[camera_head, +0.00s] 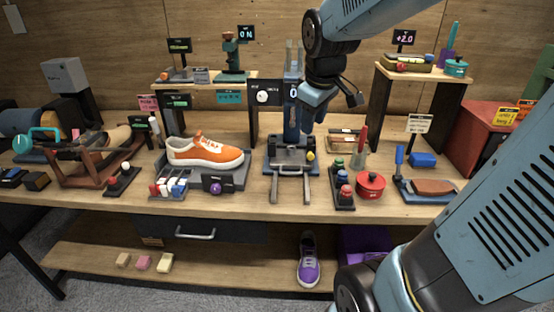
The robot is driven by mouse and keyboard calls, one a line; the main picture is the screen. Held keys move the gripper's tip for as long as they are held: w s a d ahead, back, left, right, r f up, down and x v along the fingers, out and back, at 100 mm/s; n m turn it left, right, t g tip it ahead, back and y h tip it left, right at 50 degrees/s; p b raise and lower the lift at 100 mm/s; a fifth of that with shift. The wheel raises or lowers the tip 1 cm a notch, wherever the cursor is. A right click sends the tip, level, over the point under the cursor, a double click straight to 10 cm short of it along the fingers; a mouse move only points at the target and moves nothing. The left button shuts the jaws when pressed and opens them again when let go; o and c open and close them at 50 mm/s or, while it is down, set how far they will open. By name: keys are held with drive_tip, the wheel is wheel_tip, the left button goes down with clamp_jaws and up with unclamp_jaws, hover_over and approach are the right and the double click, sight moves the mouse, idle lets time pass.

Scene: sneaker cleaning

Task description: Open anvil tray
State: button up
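The press-like stand in the middle of the bench has a blue upright post (291,118) and a dark tray (283,157) at its base, which I take to be the anvil tray. Two metal rails (275,190) run forward from the base toward the bench's front edge, with bare bench between them. The tray sits at the back end of the rails, close to the post. A yellow knob (311,155) is at its right side. My gripper (316,115) hangs above and slightly right of the tray, apart from it. Its fingers are not clear.
An orange sneaker (205,152) sits on a grey stand left of the tray. A dark bottle rack (343,193) and a red pot (370,186) stand close on the right. A closed drawer (215,230) is under the bench. A purple shoe (308,262) lies on the lower shelf.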

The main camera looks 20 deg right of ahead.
drive_tip(key=w+f+n+g, duration=0.2)
drive_tip(key=w+f+n, duration=0.5)
drive_tip(key=w+f, duration=0.4)
approach(291, 167)
drive_tip(key=shift+n, duration=0.3)
drive_tip(key=f, duration=0.2)
drive_tip(key=s+f, duration=0.1)
drive_tip(key=f, duration=0.1)
drive_tip(key=s+f, duration=0.1)
drive_tip(key=f, duration=0.2)
drive_tip(key=shift+a+f, duration=0.15)
drive_tip(key=shift+a, duration=0.2)
clamp_jaws()
drive_tip(key=shift+w, duration=0.1)
